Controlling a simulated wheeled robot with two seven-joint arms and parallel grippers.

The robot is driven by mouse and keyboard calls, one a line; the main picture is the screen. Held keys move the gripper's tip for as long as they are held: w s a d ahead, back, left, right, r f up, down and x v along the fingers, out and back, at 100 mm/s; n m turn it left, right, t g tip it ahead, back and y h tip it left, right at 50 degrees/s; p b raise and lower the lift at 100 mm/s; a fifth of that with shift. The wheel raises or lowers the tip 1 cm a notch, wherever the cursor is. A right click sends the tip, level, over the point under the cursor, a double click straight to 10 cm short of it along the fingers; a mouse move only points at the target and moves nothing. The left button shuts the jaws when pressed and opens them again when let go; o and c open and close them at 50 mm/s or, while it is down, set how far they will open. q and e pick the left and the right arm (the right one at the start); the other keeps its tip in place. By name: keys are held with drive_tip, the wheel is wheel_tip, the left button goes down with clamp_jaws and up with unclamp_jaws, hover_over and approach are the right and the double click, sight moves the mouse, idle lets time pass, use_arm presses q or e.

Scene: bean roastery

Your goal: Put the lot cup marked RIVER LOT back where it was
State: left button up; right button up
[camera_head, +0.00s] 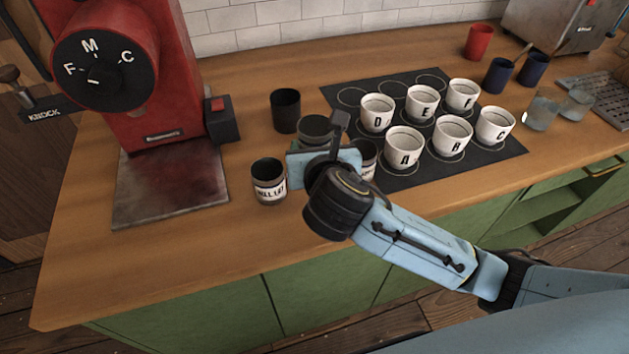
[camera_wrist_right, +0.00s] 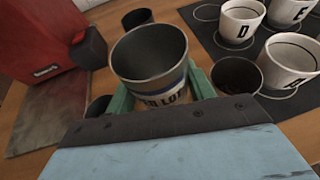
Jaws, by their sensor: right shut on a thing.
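My right gripper (camera_head: 318,148) is shut on a dark lot cup (camera_head: 317,126), seen from behind my wrist in the head view. In the right wrist view the gripper (camera_wrist_right: 162,98) has a greenish finger on each side of the cup (camera_wrist_right: 152,77). Its pale label ends in "LOT"; the first word is partly hidden, so I cannot fully read it. A blue band runs above the label. The cup looks upright; whether it touches the counter is hidden. My left gripper is not in view.
A cup that seems to read HILL LOT (camera_head: 268,182) stands left. The black mat (camera_head: 335,92) holds several white lettered cups (camera_head: 404,147). A red grinder (camera_head: 140,75) stands left.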

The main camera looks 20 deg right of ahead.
wheel_tip(320, 180, down, 4)
drive_tip(key=shift+r+b, duration=0.2)
drive_tip(key=shift+b, duration=0.3)
wheel_tip(320, 180, down, 4)
drive_tip(key=shift+r+b, duration=0.1)
drive_tip(key=shift+b, duration=0.65)
drive_tip(key=o, duration=0.6)
drive_tip(key=shift+f, duration=0.2)
drive_tip(key=o, duration=0.4)
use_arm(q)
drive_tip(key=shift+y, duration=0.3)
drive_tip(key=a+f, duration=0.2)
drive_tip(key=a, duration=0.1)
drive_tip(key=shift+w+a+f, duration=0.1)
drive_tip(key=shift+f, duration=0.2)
